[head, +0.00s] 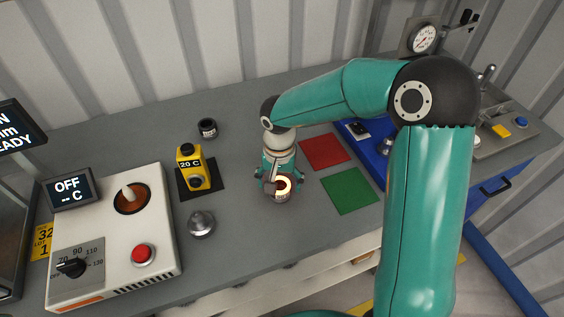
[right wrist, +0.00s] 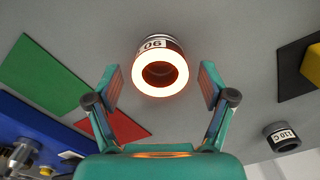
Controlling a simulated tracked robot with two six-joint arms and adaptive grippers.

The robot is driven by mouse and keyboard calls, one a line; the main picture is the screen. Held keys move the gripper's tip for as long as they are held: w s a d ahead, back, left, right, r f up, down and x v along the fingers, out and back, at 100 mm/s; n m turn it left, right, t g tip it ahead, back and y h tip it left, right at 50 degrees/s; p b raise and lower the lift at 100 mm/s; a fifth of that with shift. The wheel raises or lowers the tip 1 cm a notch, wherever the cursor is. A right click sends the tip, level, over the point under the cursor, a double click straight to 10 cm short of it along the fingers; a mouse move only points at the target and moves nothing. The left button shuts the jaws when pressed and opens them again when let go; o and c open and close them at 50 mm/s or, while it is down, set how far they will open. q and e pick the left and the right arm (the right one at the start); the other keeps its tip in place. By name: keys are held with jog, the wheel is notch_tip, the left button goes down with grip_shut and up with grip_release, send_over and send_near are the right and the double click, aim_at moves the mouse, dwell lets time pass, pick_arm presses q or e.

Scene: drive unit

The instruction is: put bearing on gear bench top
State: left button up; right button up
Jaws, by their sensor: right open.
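A dark short ring, which looks like the bearing (head: 284,183), stands on the grey bench top (head: 235,236). Its upper face glows pale with a reddish edge. My left gripper is not visible.
Red (head: 325,151) and green (head: 349,190) mats lie right of the gripper. Left are a yellow 20 C unit (head: 188,151) on a black mat, a silver knobbed piece (head: 201,223) and a white control box (head: 100,270). A blue bench section (head: 367,150) is at right.

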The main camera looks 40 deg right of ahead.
notch_tip(320, 180, up, 11)
jog(key=shift+f, duration=0.2)
dwell(0.6)
